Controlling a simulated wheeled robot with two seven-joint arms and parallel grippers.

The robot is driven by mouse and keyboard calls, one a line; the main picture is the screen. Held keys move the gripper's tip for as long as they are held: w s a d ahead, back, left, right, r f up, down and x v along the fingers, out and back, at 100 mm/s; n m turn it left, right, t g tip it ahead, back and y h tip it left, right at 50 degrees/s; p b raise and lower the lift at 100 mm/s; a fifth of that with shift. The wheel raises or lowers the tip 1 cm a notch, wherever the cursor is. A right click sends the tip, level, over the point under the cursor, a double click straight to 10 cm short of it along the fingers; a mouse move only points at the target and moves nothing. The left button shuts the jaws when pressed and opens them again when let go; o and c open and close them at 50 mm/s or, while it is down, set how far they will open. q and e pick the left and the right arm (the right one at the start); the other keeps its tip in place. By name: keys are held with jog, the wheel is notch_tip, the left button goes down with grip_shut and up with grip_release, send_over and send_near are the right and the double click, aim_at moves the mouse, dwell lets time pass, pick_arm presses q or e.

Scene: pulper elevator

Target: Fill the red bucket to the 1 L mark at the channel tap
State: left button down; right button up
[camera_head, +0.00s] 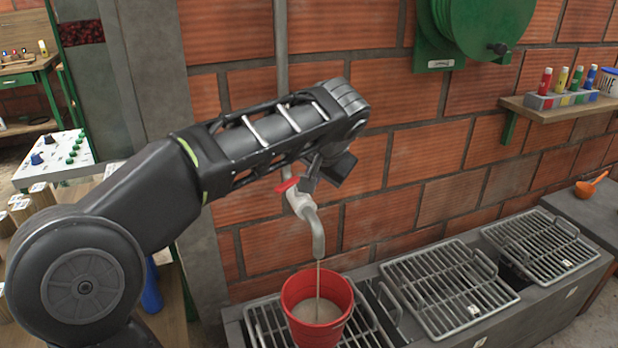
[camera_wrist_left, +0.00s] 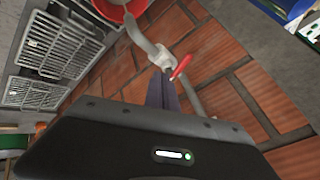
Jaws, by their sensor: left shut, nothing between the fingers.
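The red bucket (camera_head: 317,325) stands upright on the leftmost metal grate, under the channel tap (camera_head: 312,219). A thin stream runs from the spout into the bucket, and cloudy liquid (camera_head: 312,309) lies inside it. No 1 L mark can be made out. The tap has a red lever (camera_head: 287,186). My left gripper (camera_head: 309,183) is shut and empty, close beside the tap body and lever; contact cannot be told. In the left wrist view its closed fingers (camera_wrist_left: 163,92) are near the red lever (camera_wrist_left: 181,67), and part of the bucket (camera_wrist_left: 120,8) shows at the top. My right gripper is not in view.
Metal grates (camera_head: 449,288) cover the channel (camera_head: 560,305) to the right of the bucket. A brick wall (camera_head: 445,190) is close behind the tap. A green hose reel (camera_head: 485,25) and a shelf of bottles (camera_head: 560,108) hang on it. An orange scoop (camera_head: 587,187) lies far right.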

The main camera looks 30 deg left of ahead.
aim_at(279, 187)
pick_arm(q)
jog(key=w+a+f, duration=0.4)
jog(key=a+f, duration=0.3)
jog(key=shift+a+p, duration=0.35)
jog(key=shift+p, duration=0.05)
jog(key=shift+s+a+r+m+t+h+p, duration=0.15)
jog(key=shift+a+m+p, duration=0.1)
jog(key=shift+m, duration=0.15)
jog(key=shift+s+a+m+t+h+p, duration=0.15)
jog(key=shift+a+m, duration=0.1)
jog(key=shift+m, duration=0.15)
jog(key=shift+a+m+t+h+p, duration=0.3)
jog(key=shift+a+m+h+p, duration=0.25)
jog(key=shift+m, duration=0.25)
jog(key=shift+a, duration=0.85)
jog(key=shift+s, duration=0.1)
